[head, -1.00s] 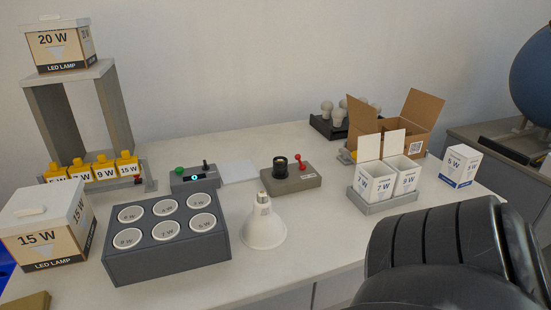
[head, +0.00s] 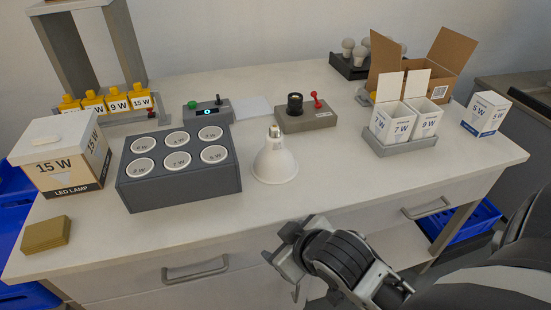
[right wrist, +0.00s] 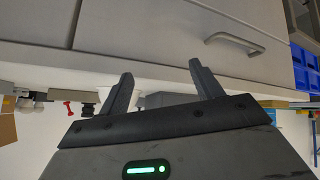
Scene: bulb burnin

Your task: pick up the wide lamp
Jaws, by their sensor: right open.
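The wide lamp (head: 275,165) is white with a broad flared body and a metal screw base. It stands base up on the table, right of the dark six-hole rack, in the head view. My right gripper (head: 283,258) is in front of the table's front edge, below and apart from the lamp. In the right wrist view its two fingers (right wrist: 160,80) are spread with nothing between them. My left gripper is not in view.
The six-hole rack (head: 181,187) stands left of the lamp, and a grey tester with a black socket (head: 306,121) stands behind it. White cartons in a tray (head: 405,145) are to the right. Drawer handles (head: 196,273) stick out from the table front. Tabletop before the lamp is clear.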

